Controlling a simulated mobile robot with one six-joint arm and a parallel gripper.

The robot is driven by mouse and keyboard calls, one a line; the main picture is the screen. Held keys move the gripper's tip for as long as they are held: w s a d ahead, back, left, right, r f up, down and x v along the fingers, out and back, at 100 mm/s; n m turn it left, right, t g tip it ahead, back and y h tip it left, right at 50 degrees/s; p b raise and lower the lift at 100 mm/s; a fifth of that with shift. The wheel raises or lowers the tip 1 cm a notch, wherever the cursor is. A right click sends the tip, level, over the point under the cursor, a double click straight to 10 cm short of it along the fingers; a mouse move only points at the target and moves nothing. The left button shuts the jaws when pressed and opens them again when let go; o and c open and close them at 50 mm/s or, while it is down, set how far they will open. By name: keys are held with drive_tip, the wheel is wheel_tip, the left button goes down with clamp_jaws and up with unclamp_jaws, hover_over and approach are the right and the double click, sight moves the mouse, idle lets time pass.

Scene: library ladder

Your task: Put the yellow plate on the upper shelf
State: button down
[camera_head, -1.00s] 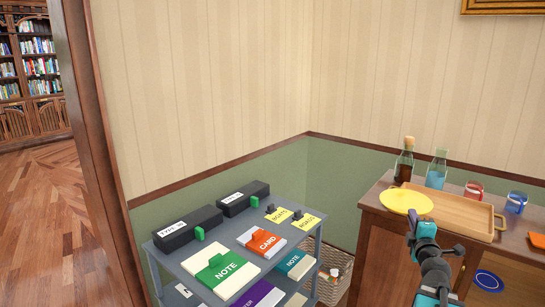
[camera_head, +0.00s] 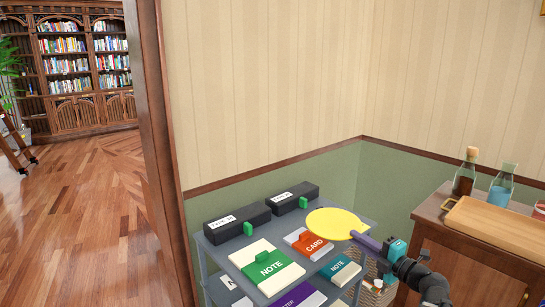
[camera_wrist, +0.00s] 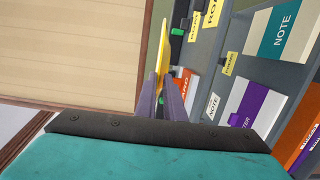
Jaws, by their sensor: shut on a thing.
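My gripper (camera_head: 363,239) is shut on the near right rim of the yellow plate (camera_head: 333,222). It holds the plate in front of the grey shelf unit (camera_head: 217,251), where the plate covers part of the top level in the head view. I cannot tell its exact height above that level. In the wrist view the plate (camera_wrist: 163,52) shows nearly edge-on between the purple fingers (camera_wrist: 171,98). The top level of the shelf unit holds black boxes, a green NOTE book (camera_head: 267,267), an orange CARD book (camera_head: 309,244) and a teal NOTE book (camera_head: 340,270).
A wooden desk (camera_head: 470,246) stands at the right with a tray (camera_head: 495,228) and bottles (camera_head: 501,184). A basket (camera_head: 377,291) sits between desk and shelf unit. A dark door frame (camera_head: 162,150) rises at the left. A bookcase (camera_head: 85,65) stands in the far room.

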drive_tip(key=s+a+n+g+y, duration=0.4)
drive_tip(key=a+g+y, duration=0.1)
drive_tip(key=a, duration=0.6)
drive_tip(key=shift+s+a+f, duration=0.15)
drive_tip(key=shift+s+f, duration=0.2)
drive_tip(key=shift+f, duration=0.05)
drive_tip(key=shift+r, duration=0.15)
drive_tip(key=r+p, duration=0.3)
drive_tip(key=p, duration=0.6)
drive_tip(key=shift+d+r, duration=0.1)
drive_tip(key=shift+d, duration=0.1)
drive_tip(key=shift+p, duration=1.1)
drive_tip(key=shift+f, duration=0.2)
drive_tip(key=shift+d, duration=0.1)
